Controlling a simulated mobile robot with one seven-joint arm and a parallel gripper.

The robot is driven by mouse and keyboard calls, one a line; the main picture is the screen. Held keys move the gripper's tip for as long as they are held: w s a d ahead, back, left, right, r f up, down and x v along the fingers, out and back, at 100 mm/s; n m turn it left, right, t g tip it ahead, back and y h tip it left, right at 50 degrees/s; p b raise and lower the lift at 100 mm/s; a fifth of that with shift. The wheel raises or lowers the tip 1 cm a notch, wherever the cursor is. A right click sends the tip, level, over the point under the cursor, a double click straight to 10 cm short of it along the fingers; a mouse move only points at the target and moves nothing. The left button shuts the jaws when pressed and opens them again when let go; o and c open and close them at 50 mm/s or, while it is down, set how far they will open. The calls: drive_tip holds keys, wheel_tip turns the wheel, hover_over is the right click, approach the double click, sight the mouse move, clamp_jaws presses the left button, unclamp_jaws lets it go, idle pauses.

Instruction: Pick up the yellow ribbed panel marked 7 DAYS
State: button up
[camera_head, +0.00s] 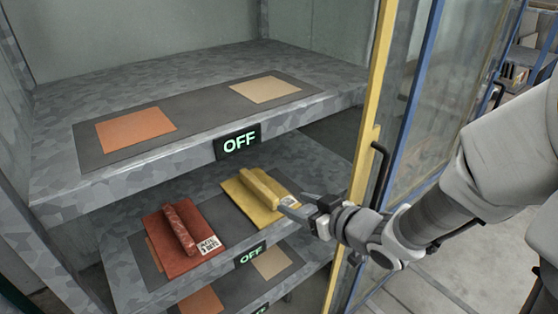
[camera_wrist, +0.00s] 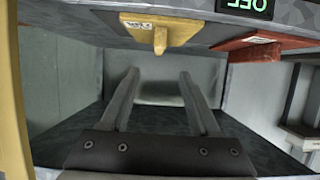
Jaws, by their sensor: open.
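The yellow ribbed panel (camera_head: 240,197) lies on the right half of the middle shelf, with a raised rib along it and a white label at its front edge. It also shows at the top of the wrist view (camera_wrist: 185,31), where the label print is too small to read. My gripper (camera_head: 296,204) is at the panel's front right corner and partly covers the label in the head view. In the wrist view my gripper (camera_wrist: 158,74) is open, its two fingers apart with nothing between them. The panel appears beyond the fingertips, and I cannot tell if they touch it.
A red ribbed panel (camera_head: 203,231) with a white label lies left of the yellow one. The upper shelf (camera_head: 60,120) carries flat orange and tan patches and an OFF sign (camera_head: 238,142). A glass door with a yellow frame (camera_head: 372,90) stands open close beside my arm.

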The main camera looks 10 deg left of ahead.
sight(263, 187)
drive_tip(key=x, duration=1.1)
drive_tip(key=shift+b+x, duration=0.35)
drive_tip(key=shift+x, duration=2.8)
drive_tip(key=shift+w+r, duration=0.1)
drive_tip(key=shift+r, duration=0.15)
clamp_jaws()
drive_tip(key=shift+r, duration=0.1)
